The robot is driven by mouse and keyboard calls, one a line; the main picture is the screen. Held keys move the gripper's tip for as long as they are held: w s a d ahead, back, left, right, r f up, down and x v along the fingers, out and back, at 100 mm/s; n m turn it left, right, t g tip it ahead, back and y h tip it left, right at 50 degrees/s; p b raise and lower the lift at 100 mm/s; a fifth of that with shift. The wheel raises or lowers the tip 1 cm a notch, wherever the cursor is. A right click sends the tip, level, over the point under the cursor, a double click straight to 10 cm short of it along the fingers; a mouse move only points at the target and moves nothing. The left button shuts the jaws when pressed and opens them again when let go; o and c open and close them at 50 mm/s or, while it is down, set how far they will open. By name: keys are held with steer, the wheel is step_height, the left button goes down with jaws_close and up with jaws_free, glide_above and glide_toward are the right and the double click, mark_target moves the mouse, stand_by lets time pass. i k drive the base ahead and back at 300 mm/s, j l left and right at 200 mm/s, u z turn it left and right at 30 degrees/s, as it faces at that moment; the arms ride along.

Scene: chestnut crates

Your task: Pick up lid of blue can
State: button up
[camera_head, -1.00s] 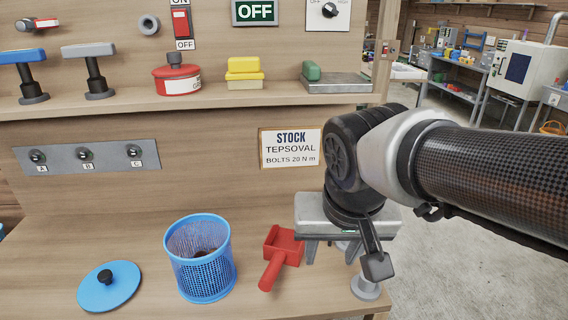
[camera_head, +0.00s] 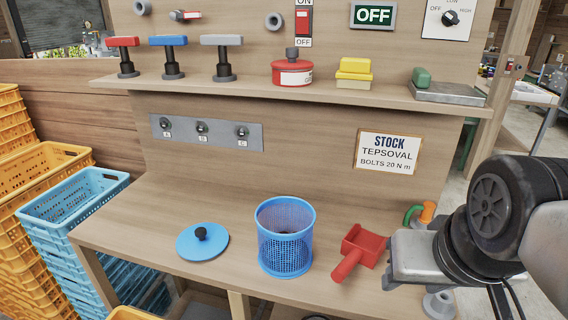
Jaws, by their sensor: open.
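The blue lid (camera_head: 186,247) is a flat disc with a black knob. It lies on the workbench to the left of the blue can (camera_head: 268,248). The can is a blue mesh bin, upright and open at the top, with something dark inside. My gripper (camera_head: 386,283) is at the right end of the bench, to the right of the can and a good way from the lid. Its jaws are open, though the fingers are hard to make out, and nothing shows between them.
A red scoop (camera_head: 362,248) lies between the can and my gripper. The shelf (camera_head: 385,96) above holds stamps, a red tin (camera_head: 292,79) and yellow blocks (camera_head: 354,72). Blue crates (camera_head: 75,200) and yellow crates (camera_head: 35,160) stand left of the bench. The bench left of the lid is clear.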

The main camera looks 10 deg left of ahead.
mark_target(201, 241)
steer(key=k+u, duration=0.1)
steer(key=u, duration=0.3)
steer(key=k+u, duration=0.1)
steer(key=u, duration=0.3)
steer(key=k+u, duration=0.15)
steer(key=u, duration=0.3)
